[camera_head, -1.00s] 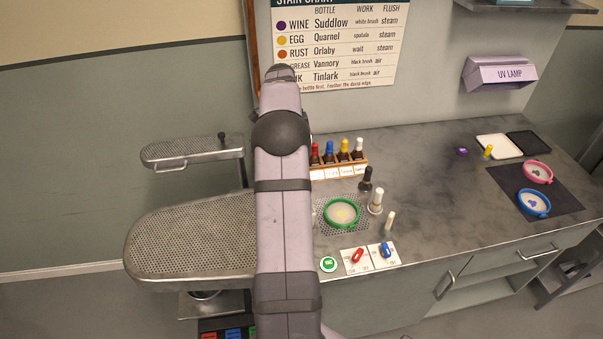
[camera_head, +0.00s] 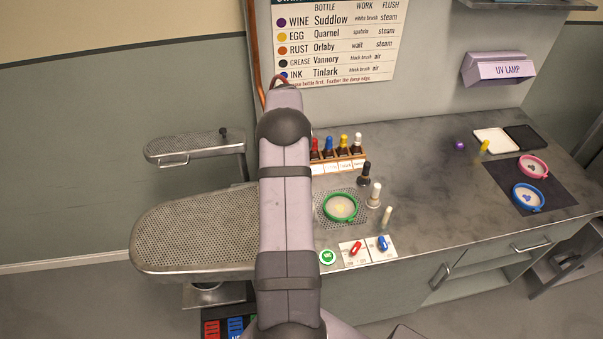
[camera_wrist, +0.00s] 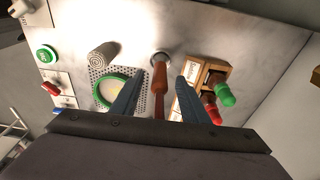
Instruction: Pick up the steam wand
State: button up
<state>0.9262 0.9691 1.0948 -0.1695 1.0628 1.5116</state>
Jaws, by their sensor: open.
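A long orange-brown piece (camera_wrist: 159,78), which looks like the steam wand, shows in the wrist view with its far end at a pale round fitting on the counter. My gripper (camera_wrist: 160,84) is open, with one blue-grey finger on each side of this piece. I cannot tell whether either finger touches it. In the head view my arm hides the gripper and the wand. A copper-coloured pipe (camera_head: 254,50) shows there beside the chart, above my arm.
A bottle rack (camera_wrist: 199,85) stands close right of my fingers in the wrist view. A green-rimmed dish (camera_wrist: 103,90) lies on a perforated plate at left. In the head view, an ironing board (camera_head: 190,232) is left of my arm; the counter's (camera_head: 430,170) middle is mostly clear.

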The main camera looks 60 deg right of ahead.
jog(key=shift+s+f, duration=0.1)
jog(key=shift+f, duration=0.75)
grip_shut()
jog(key=shift+d, duration=0.1)
jog(key=shift+r, duration=0.55)
notch_tip(320, 180, up, 9)
jog(key=b, duration=0.3)
